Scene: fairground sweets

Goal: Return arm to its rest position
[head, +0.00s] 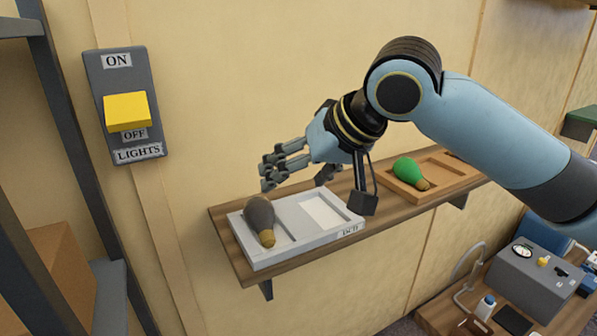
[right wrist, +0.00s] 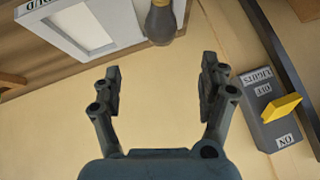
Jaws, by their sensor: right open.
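My right gripper (head: 298,178) is open and empty, held above a wooden wall shelf. In the right wrist view its two fingers (right wrist: 160,82) stand apart with only bare wall between them. A dark grey bulb with a brass-coloured base (head: 261,218) lies in the left compartment of a white tray (head: 285,246) below the gripper. The bulb also shows in the right wrist view (right wrist: 161,22), beyond the fingertips and apart from them. My left gripper is in neither view.
A green bulb (head: 408,171) lies in a wooden tray (head: 388,181) farther right on the shelf (head: 239,258). A light switch with a yellow rocker (head: 127,111) is on the wall at left. A grey box (head: 536,284) stands on a lower bench at right.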

